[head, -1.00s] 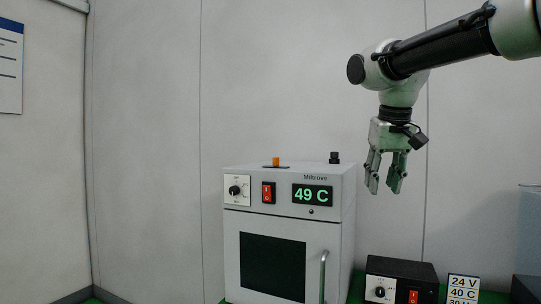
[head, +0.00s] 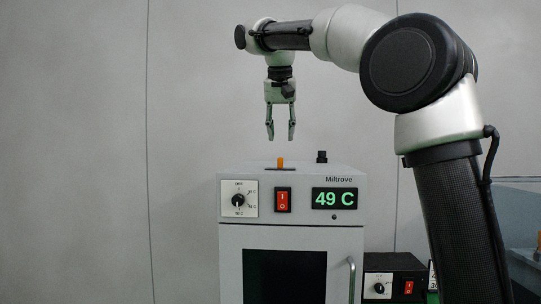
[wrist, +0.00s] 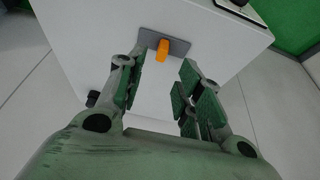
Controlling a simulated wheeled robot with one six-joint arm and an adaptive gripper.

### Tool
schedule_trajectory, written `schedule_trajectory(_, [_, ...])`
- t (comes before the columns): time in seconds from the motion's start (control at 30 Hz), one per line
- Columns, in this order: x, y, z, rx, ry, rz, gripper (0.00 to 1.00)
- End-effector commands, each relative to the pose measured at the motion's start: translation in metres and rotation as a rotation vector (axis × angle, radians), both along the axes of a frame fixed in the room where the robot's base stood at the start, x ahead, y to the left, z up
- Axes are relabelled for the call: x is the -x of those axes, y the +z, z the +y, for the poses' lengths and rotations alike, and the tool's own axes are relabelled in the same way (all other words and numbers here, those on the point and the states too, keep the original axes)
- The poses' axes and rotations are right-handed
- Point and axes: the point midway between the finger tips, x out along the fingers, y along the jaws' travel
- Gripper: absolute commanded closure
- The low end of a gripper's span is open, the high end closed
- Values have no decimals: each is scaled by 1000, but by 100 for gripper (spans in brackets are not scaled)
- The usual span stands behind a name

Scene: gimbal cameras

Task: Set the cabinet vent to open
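The cabinet (head: 289,236) is a light grey box labelled Miltrove. Its vent control, an orange tab (head: 280,162) on a dark slotted plate, stands on the cabinet's top; the tab (wrist: 163,50) and the grey plate (wrist: 181,43) also show in the wrist view. I cannot read any markings for the vent position. My gripper (head: 281,138) points down above the tab, apart from it, with its fingers open and nothing between them. In the wrist view the tab lies beyond and between the fingertips of my gripper (wrist: 158,78).
A black knob (head: 322,157) stands on the cabinet top to the right of the tab. The front has a dial (head: 238,199), a red switch (head: 283,200) and a display (head: 335,198) reading 49 C. A black box (head: 392,265) is at the lower right.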

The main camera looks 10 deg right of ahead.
Motion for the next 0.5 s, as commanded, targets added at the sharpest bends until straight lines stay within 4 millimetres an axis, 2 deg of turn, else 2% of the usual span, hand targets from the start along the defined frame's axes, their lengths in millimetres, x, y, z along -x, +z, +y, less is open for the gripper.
schedule_trajectory(0.17, [-6, -11, 0, 0, -4, 1, 64])
schedule_trajectory(0.5, [-25, -61, -7, 0, -4, 1, 64])
